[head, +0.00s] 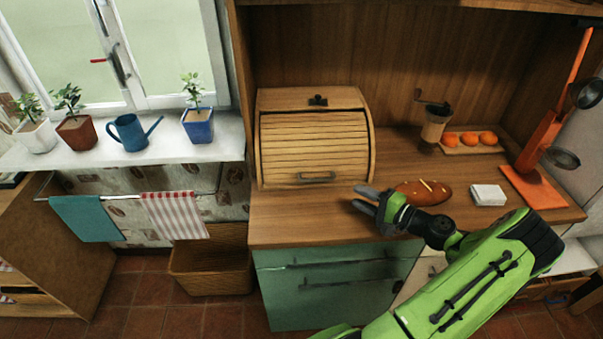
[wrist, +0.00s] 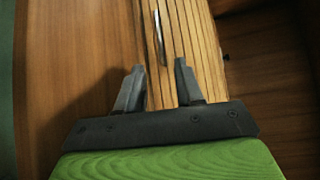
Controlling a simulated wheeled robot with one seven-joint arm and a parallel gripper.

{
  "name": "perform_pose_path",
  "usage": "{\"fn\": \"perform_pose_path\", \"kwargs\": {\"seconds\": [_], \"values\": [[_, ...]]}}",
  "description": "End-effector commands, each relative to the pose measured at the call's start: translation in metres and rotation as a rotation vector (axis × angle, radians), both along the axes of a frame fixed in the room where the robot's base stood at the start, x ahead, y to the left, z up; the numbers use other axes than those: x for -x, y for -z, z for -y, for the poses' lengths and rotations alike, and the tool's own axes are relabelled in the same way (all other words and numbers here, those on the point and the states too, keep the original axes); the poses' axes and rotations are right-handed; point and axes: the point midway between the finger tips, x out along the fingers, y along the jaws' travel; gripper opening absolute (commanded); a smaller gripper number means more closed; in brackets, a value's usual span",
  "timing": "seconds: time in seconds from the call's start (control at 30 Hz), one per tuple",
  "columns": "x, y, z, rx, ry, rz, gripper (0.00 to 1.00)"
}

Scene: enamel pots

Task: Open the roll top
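The roll top (head: 315,146) is the slatted wooden front of a bread box on the counter, and it is down. Its metal handle (head: 317,177) is near the bottom edge of the slats. My gripper (head: 362,198) is open and empty, in front of the box and to the right of the handle. In the wrist view, the slats (wrist: 195,45) run up the picture and the handle (wrist: 160,38) lies ahead of the gap between my open fingertips (wrist: 158,68). The fingers look apart from the handle.
A bread loaf (head: 424,192) lies on the counter beside my gripper, with a white block (head: 488,195) to its right. A grinder (head: 435,122) and a tray of oranges (head: 470,147) stand behind. The counter (head: 285,228) left of my gripper is clear.

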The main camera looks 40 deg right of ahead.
Motion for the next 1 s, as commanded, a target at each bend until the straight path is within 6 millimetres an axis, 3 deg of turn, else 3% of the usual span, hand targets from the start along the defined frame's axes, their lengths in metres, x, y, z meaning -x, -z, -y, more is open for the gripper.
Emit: {"fn": "perform_pose_path", "kwargs": {"seconds": [0.4,0.53,0.7,0.93,1.0], "values": [[-0.101,0.016,-0.023,0.001,-0.011,-0.002,0.37],[-0.126,0.020,-0.027,0.001,-0.009,-0.004,0.37],[-0.142,0.022,-0.030,0.002,-0.007,-0.005,0.37],[-0.144,0.022,-0.030,0.001,-0.007,-0.005,0.37],[-0.144,0.022,-0.030,0.001,-0.007,-0.005,0.29]]}}
